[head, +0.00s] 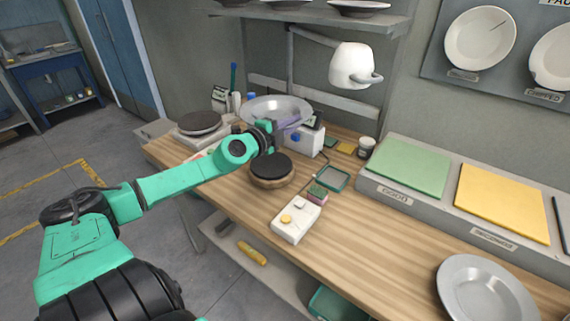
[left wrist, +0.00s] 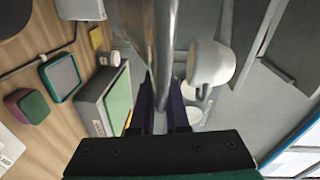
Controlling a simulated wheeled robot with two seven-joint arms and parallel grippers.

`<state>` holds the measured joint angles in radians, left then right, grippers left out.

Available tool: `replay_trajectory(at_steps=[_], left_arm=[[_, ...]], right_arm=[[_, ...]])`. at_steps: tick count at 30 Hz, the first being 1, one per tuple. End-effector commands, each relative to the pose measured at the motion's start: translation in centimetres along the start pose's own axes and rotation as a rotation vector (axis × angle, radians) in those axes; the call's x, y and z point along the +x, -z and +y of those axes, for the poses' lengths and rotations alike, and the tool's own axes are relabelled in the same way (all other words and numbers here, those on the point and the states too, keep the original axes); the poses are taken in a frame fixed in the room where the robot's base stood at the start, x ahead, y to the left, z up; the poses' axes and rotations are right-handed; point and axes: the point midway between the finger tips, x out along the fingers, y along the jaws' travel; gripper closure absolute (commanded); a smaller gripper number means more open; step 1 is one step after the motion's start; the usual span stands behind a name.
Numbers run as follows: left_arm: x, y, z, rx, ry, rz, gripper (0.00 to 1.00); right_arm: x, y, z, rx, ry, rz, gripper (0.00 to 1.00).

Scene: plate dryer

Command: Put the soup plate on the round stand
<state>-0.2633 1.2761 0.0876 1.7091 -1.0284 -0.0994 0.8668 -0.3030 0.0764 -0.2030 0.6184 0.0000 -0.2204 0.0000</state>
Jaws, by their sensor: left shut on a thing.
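My left gripper (head: 288,133) is shut on the rim of the soup plate (head: 272,106), a shiny grey plate with a wide rim. The plate is held above the back of the workbench. In the left wrist view the plate (left wrist: 155,38) shows edge-on, running between the two fingers of the gripper (left wrist: 163,112). The round stand (head: 271,166), a dark disc on a wooden base, is on the bench, below and in front of the gripper. It is empty. My right gripper is not in view.
Another grey plate (head: 484,291) lies at the bench's near right. A white button box (head: 296,220) and a green-rimmed tray (head: 333,179) are near the stand. A white lamp (head: 350,65) hangs above the bench. A dark disc on a scale (head: 199,122) stands to the left.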

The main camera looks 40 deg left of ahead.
Motion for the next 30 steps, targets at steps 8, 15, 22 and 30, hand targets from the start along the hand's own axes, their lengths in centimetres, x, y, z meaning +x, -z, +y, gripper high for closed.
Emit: replay_trajectory(at_steps=[8, 15, 22, 30], left_arm=[[0.8, -1.5, 10.0, -0.008, 0.008, -0.002, 1.00], [1.1, -2.0, 13.9, -0.002, 0.006, 0.000, 1.00], [1.2, -2.4, 16.6, 0.001, 0.005, 0.001, 1.00], [1.2, -2.4, 16.7, 0.001, 0.004, 0.001, 1.00]], right_arm=[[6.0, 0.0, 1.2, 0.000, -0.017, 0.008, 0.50], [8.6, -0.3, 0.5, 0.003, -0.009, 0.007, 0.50], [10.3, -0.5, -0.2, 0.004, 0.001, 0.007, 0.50], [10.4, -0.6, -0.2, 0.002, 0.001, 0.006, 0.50]])
